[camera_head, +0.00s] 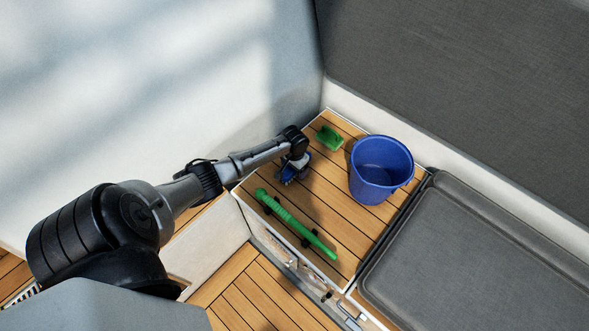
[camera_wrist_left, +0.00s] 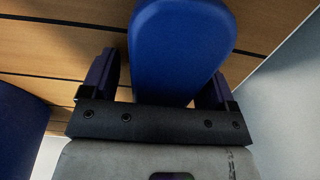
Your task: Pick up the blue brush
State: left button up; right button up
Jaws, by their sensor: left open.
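The blue brush (camera_wrist_left: 182,45) shows large in the left wrist view as a smooth, rounded blue body over the wooden planks. My left gripper (camera_wrist_left: 158,82) is open, with one dark finger on each side of the brush. I cannot tell whether the fingers touch it. In the head view my left gripper (camera_head: 294,172) is low over the far left part of the wooden bench top. It and the wrist hide most of the brush there. My right gripper is in neither view.
A blue bucket (camera_head: 380,170) stands right of the gripper on the wooden bench top (camera_head: 330,205). A small green brush (camera_head: 329,138) lies behind, near the corner. Walls rise behind and left; a grey cushion (camera_head: 470,260) is at right.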

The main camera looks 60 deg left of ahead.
pick_arm(q)
jog(key=shift+r, duration=0.1)
jog(key=c, duration=1.1)
jog(key=shift+o, duration=0.2)
